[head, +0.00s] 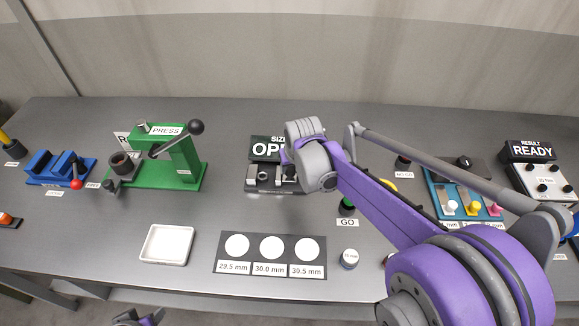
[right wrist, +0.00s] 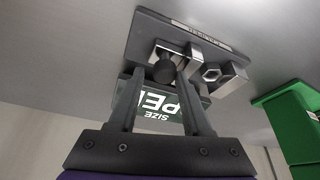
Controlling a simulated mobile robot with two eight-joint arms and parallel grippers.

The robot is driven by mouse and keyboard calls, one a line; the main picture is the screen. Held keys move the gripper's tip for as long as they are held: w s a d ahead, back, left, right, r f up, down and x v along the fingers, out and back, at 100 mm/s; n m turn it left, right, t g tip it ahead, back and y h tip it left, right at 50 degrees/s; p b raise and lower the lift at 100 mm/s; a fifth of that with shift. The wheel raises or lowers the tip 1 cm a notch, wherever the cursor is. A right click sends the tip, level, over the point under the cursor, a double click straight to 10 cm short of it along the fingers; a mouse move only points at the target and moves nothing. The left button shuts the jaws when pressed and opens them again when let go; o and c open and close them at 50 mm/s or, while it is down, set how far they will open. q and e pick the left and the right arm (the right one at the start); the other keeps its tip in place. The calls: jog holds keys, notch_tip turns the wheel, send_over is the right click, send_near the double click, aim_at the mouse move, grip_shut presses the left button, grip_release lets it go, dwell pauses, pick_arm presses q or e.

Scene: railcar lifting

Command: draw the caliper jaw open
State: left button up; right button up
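The caliper is a dark plate (right wrist: 143,38) with metal jaw blocks (right wrist: 228,78) and a round black knob (right wrist: 164,71). In the head view the caliper (head: 262,178) sits mid-table below a black size display (head: 262,149) that starts "OP"; my right arm covers its right part. My right gripper (head: 289,167) is over the caliper's right side, largely hidden by my wrist. In the right wrist view its two fingers (right wrist: 163,68) stand on either side of the knob, apparently with slight gaps. My left gripper (head: 137,320) barely shows at the bottom edge, fingertips cut off.
A green press (head: 180,165) and a blue vise (head: 52,167) stand at the left. A white tray (head: 166,245) and a gauge mat (head: 271,269) lie in front. A green GO button (head: 347,205) is near my right arm. A READY display (head: 530,150) stands far right.

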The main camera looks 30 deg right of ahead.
dwell(0.4)
jog(key=v, duration=1)
jog(key=shift+s+r+p, duration=0.2)
jog(key=shift+r+p, duration=0.15)
jog(key=shift+p, duration=0.05)
jog(key=shift+a, duration=0.15)
jog(key=s+a+f+n, duration=0.1)
jog(key=s+a+f, duration=0.2)
jog(key=s, duration=0.2)
jog(key=s+a+f+n+t, duration=0.1)
jog(key=s+a+f, duration=0.1)
jog(key=s+f, duration=0.2)
jog(key=s+a+f+y, duration=0.1)
jog(key=s+a+f, duration=0.2)
jog(key=s, duration=0.4)
jog(key=shift+s+a+f+n, duration=0.1)
jog(key=shift+a+f+n, duration=0.05)
jog(key=shift+a+n, duration=0.25)
